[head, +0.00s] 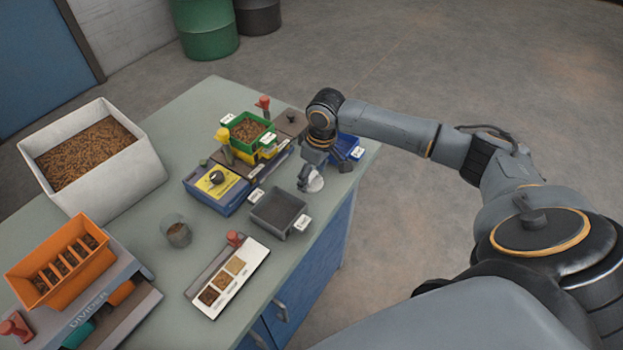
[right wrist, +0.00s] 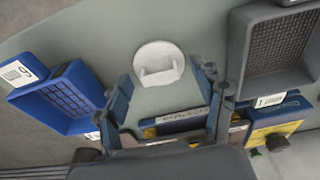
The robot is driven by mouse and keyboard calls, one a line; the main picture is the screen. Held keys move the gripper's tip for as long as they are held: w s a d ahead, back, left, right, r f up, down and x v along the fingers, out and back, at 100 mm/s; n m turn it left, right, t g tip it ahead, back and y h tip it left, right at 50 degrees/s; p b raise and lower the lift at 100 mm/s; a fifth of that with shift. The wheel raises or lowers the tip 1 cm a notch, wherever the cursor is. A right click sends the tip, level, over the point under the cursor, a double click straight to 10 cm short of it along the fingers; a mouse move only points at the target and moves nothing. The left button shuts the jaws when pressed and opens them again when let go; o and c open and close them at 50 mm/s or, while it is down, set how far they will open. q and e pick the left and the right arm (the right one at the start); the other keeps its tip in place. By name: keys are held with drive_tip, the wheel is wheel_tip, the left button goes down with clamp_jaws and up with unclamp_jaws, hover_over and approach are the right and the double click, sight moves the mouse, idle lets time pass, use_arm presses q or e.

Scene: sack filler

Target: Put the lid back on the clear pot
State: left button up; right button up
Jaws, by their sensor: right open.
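The lid (head: 315,184) is a small white disc lying on the bench near its right edge. In the right wrist view the lid (right wrist: 158,60) shows its raised grip tab facing the camera. My right gripper (head: 309,176) is above the lid, pointing down. In the wrist view its open fingers (right wrist: 163,84) stand to either side of the lid's near part, with nothing held. The clear pot (head: 178,234) stands upright and uncovered left of the middle of the bench, some way from the gripper. My left gripper is out of view.
A blue tray (head: 346,148) and a grey tray (head: 279,211) flank the lid. A blue and yellow device (head: 218,190) is left of it. A sample card (head: 229,279), orange divider (head: 62,262) and white bin (head: 138,166) stand around the pot.

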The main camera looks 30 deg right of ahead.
sight(312, 176)
drive_tip(key=shift+f, duration=0.1)
drive_tip(key=c, duration=0.9)
drive_tip(key=shift+r, duration=0.4)
wheel_tip(312, 176, up, 2)
drive_tip(key=shift+r+b, duration=0.2)
drive_tip(key=shift+b, duration=0.5)
drive_tip(key=shift+s+d+r+b, duration=0.4)
drive_tip(key=shift+s+d+r, duration=0.5)
drive_tip(key=shift+s+r, duration=1)
drive_tip(key=shift+s+d+r+b, duration=0.45)
drive_tip(key=shift+s+d+r, duration=0.65)
drive_tip(key=shift+s, duration=1.35)
drive_tip(key=shift+s+d+r+b, duration=0.4)
drive_tip(key=shift+s+d+r, duration=0.25)
drive_tip(key=shift+s+r, duration=1.4)
